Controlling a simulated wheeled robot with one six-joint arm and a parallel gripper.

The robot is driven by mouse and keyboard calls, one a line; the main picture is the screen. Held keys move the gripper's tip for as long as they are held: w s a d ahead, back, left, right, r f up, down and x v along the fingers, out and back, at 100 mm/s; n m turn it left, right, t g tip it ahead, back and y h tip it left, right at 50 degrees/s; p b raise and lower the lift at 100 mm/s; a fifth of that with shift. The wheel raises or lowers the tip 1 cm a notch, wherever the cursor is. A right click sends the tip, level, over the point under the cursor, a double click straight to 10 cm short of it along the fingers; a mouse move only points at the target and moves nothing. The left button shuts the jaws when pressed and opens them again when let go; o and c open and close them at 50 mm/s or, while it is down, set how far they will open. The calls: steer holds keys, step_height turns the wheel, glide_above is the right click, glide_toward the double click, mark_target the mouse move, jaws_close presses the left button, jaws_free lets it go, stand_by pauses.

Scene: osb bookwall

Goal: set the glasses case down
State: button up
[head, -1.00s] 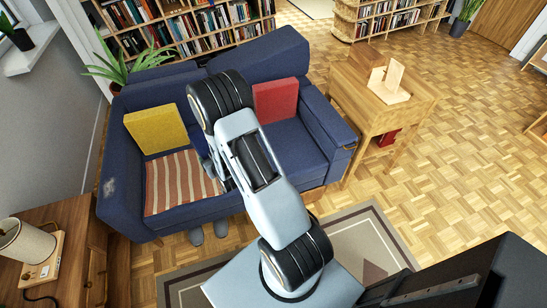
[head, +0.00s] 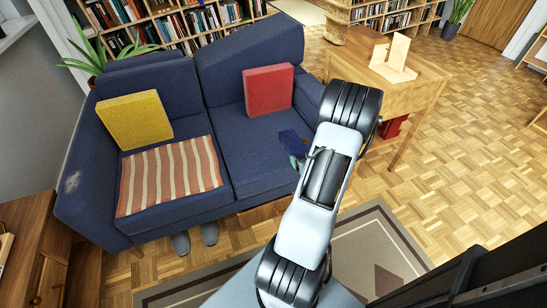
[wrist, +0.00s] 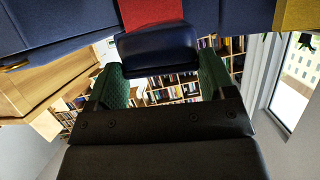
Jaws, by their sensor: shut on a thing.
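The glasses case (wrist: 157,48) is dark blue with rounded edges. In the wrist view it sits between the green finger pads of my gripper (wrist: 160,80), which is shut on it. In the head view the case (head: 290,140) shows just left of my arm, in front of the right seat of the blue sofa (head: 255,150). A bit of a green finger shows below it, and my arm hides the rest of the gripper. I cannot tell whether the case touches the seat.
A red cushion (head: 268,90) and a yellow cushion (head: 135,120) lean on the sofa back. A striped blanket (head: 170,176) covers the left seat. A wooden side table (head: 410,95) with a stand (head: 394,60) is at the right. The right seat is mostly bare.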

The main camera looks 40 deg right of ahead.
mark_target(287, 151)
steer(key=shift+w+a+n+y, duration=0.2)
steer(key=shift+a+n+y, duration=0.2)
steer(key=shift+a, duration=0.15)
steer(key=shift+w+a+n+y, duration=0.2)
steer(key=shift+a+n+y, duration=0.1)
steer(key=shift+a+y, duration=0.15)
steer(key=b+x, duration=0.1)
steer(key=x, duration=0.6)
steer(key=b+x, duration=0.1)
steer(key=x, duration=0.2)
steer(key=shift+d+f+b, duration=0.25)
steer(key=shift+d+b, duration=0.05)
steer(key=shift+d, duration=0.05)
steer(key=w+f, duration=0.1)
steer(key=w+d+f+b, duration=0.1)
steer(key=f, duration=0.1)
steer(key=w+f, duration=0.1)
steer(key=shift+w+d+f+b, duration=0.25)
steer(key=shift+d+b, duration=0.05)
steer(key=shift+w+d+f+b, duration=0.15)
steer(key=shift+f+b, duration=0.1)
steer(key=shift+f, duration=0.35)
steer(key=shift+w+a+f+b, duration=0.1)
steer(key=shift+f+b, duration=0.15)
steer(key=shift+f, duration=0.3)
steer(key=shift+w+d+f+b, duration=0.15)
steer(key=shift+f+b, duration=0.1)
steer(key=shift+f, duration=0.35)
steer(key=shift+f+b, duration=0.3)
steer(key=o, duration=1.1)
